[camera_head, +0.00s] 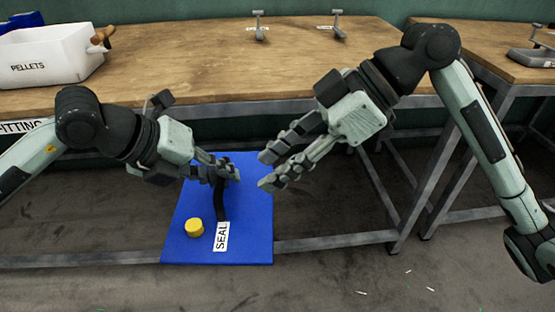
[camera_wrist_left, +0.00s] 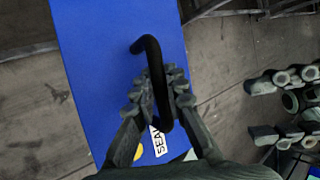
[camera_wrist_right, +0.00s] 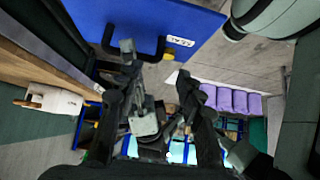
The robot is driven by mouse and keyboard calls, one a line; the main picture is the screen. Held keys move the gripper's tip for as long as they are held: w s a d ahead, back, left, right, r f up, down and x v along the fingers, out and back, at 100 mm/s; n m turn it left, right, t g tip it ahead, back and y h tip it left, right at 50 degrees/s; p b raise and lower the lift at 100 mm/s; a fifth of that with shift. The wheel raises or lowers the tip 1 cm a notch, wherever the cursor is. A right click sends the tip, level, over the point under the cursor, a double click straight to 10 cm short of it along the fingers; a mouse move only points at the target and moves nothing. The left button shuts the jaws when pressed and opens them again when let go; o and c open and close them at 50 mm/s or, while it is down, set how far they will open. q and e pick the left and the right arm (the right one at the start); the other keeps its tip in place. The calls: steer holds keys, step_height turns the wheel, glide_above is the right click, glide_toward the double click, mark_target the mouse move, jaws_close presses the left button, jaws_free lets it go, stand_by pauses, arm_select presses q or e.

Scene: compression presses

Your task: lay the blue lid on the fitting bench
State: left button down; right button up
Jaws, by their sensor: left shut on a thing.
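The blue lid (camera_head: 251,195) hangs in front of the bench, with a black bar handle (camera_head: 221,203), a yellow knob (camera_head: 194,228) and a SEAL label (camera_head: 221,238). My left gripper (camera_head: 230,173) is shut on the handle; the left wrist view shows its fingers (camera_wrist_left: 158,82) on both sides of the black bar (camera_wrist_left: 151,47). My right gripper (camera_head: 267,170) is open and empty, just right of the handle and apart from it. In the right wrist view the lid (camera_wrist_right: 140,14) is beyond the open fingers. The fitting bench (camera_head: 200,65) has a partly hidden FITTING label (camera_head: 20,126).
A white PELLETS bin (camera_head: 48,58) with a brown-handled tool (camera_head: 102,37) stands at the bench's left. Two small grey fixtures (camera_head: 258,27) (camera_head: 337,26) stand at the back. The middle of the bench top is clear. Another bench (camera_head: 490,50) is at right.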

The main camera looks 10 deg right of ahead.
mark_target(222, 206)
steer(key=x, duration=1.1)
steer(key=shift+s+a, duration=0.1)
steer(key=shift+s, duration=0.05)
arm_select(q)
steer(key=shift+s+d, duration=0.1)
steer(key=shift+d, duration=0.1)
arm_select(e)
steer(key=shift+a+f, duration=0.25)
steer(key=shift+a, duration=0.1)
arm_select(q)
steer(key=shift+a, duration=0.1)
arm_select(e)
jaws_close()
arm_select(q)
steer(key=c, duration=1.5)
jaws_free()
steer(key=shift+a, duration=0.1)
arm_select(e)
steer(key=shift+d, duration=0.15)
arm_select(q)
steer(key=shift+o, duration=0.2)
